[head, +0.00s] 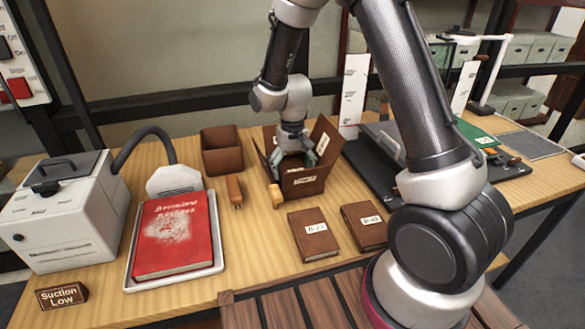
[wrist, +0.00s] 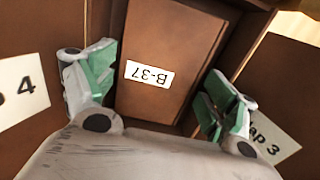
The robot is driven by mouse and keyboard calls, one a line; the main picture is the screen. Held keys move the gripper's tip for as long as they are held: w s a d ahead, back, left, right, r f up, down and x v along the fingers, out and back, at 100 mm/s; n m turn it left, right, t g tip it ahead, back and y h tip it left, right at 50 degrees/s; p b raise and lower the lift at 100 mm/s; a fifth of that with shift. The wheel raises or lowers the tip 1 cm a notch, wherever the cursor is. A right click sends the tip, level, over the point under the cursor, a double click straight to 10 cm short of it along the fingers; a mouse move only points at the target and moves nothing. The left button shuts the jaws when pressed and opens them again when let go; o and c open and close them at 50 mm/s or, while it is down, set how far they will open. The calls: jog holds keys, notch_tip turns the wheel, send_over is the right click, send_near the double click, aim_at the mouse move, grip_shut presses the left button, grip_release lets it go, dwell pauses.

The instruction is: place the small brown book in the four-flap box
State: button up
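The four-flap box (head: 303,185) is brown and stands on the table with flaps raised or spread. In the wrist view, its flaps carry labels, including Flap 3 (wrist: 272,140) and one ending in 4 (wrist: 22,90). A small brown book (wrist: 172,45) labelled B-37 shows between my fingers, inside the box walls. In the head view the box wall and my gripper hide this book. My gripper (head: 299,152) points down into the box mouth. Its green-padded fingers are spread on either side of the book and look open, with no clear grip on it.
Two brown books, one labelled B-71 (head: 314,235) and another (head: 364,226), lie in front of the box. An open brown bin (head: 221,160), a brush (head: 235,190), a tray with a red book (head: 174,235) and a suction unit (head: 65,215) stand left. A black device stands right.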

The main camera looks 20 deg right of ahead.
notch_tip(320, 180, up, 13)
jog(key=s+d+r+t, duration=0.2)
jog(key=s+d+r, duration=0.65)
jog(key=r, duration=0.25)
jog(key=s+d+r+t, duration=0.1)
jog(key=s+d, duration=0.2)
jog(key=s, duration=0.5)
jog(key=s+d+r+t, duration=0.1)
jog(key=s+d+r, duration=0.1)
jog(key=s, duration=0.7)
jog(key=shift+s+d+r, duration=0.3)
jog(key=shift+d, duration=0.4)
jog(key=shift+c, duration=0.3)
